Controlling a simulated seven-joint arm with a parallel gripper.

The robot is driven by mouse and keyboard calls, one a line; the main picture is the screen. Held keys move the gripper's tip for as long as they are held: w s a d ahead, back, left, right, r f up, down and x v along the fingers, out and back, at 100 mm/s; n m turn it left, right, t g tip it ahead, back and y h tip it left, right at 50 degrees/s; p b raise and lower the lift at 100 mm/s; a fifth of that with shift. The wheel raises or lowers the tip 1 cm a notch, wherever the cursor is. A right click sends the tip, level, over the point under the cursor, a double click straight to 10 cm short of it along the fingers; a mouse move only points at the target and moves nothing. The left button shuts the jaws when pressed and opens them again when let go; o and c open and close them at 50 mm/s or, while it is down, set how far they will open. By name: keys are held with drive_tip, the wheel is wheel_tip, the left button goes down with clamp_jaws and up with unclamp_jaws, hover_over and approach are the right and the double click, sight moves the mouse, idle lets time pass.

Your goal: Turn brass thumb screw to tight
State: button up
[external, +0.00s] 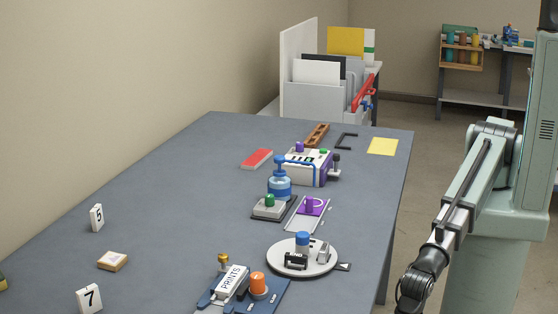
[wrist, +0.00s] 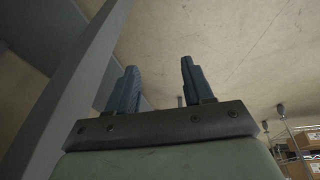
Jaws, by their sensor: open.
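A small brass thumb screw (external: 223,259) stands upright at the back left of a blue fixture (external: 208,299) at the near edge of the external view. The fixture also carries a white block marked PRINTS (external: 232,281) and an orange knob (external: 258,283). How tight the screw is cannot be told. My gripper (wrist: 158,88) is open and empty in the wrist view, with two blue fingers apart. The screw does not show there. In the external view my arm hangs to the right of the table, and its gripper end is out of frame.
On the grey table (external: 170,215), a round white turntable (external: 278,260), a purple slide (external: 314,207) and a white-purple machine (external: 308,168) stand beyond the fixture. Number cards and a small box (external: 112,262) stand left.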

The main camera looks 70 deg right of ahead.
drive_tip(key=s+a+r+n+g+y, duration=0.15)
drive_tip(key=s+a+r+n, duration=0.25)
drive_tip(key=a+r, duration=0.75)
drive_tip(key=s+a+r+n+g, duration=0.2)
drive_tip(key=s+a+r+n, duration=0.15)
drive_tip(key=a+r, duration=0.8)
wheel_tip(320, 180, up, 19)
drive_tip(key=m+t+h, duration=0.2)
drive_tip(key=h, duration=0.3)
hover_over(223, 255)
drive_tip(key=shift+y, duration=0.25)
wheel_tip(223, 255, down, 12)
drive_tip(key=shift+f, duration=0.2)
